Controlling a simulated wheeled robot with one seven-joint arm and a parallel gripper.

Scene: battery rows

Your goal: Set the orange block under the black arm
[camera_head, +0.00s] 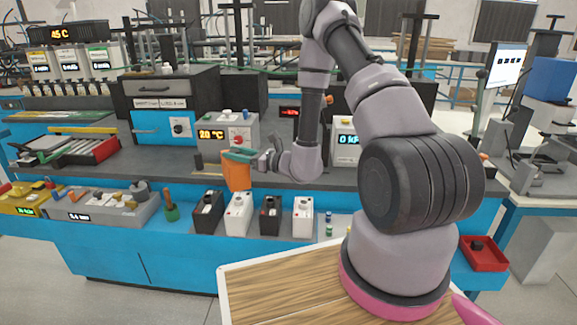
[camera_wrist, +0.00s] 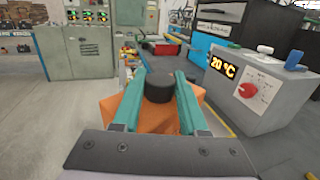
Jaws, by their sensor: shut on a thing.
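My gripper (camera_head: 241,156), with teal fingers, is shut on the orange block (camera_head: 238,178), which hangs below the fingers at the front edge of the grey bench. In the wrist view the fingers of my gripper (camera_wrist: 159,84) close on a dark round knob (camera_wrist: 159,86) on top of the orange block (camera_wrist: 155,120). Whether the block touches anything underneath is hidden. Black upright frames with crossbars (camera_head: 240,45) stand at the back; I cannot tell whether one of these is the black arm.
Several black and white batteries (camera_head: 238,214) stand on the blue lower shelf.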

